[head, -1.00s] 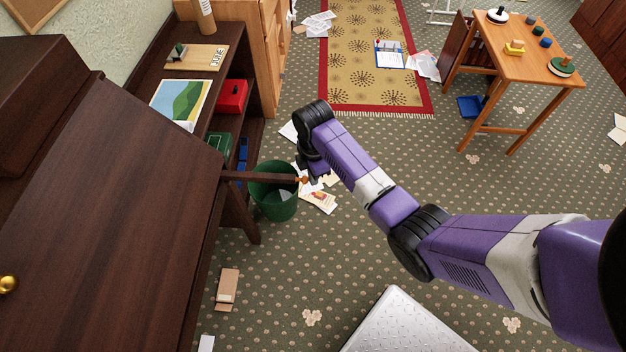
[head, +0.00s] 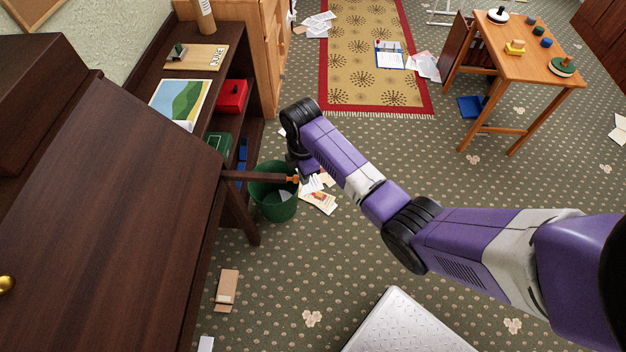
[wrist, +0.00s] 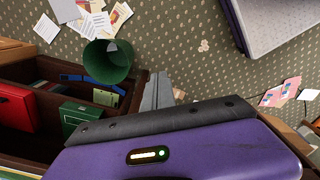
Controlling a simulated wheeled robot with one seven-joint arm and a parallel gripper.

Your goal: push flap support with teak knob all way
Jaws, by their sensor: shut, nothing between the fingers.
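The flap support (head: 254,176) is a dark wooden bar that sticks out to the right from the side of the dark desk (head: 120,190) in the head view. Its small orange-brown teak knob (head: 292,179) is at the outer end, partly covered by my gripper. My gripper (head: 301,177) is at the knob end of the bar, seemingly against the knob; exact contact is hard to see. In the wrist view, its grey fingers (wrist: 157,92) are together with nothing between them. I cannot make out the knob there.
A green waste bin (head: 275,203) stands on the carpet below the support, with loose papers beside it. A dark shelf unit (head: 235,55) with a red box (head: 232,96) is behind the desk.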

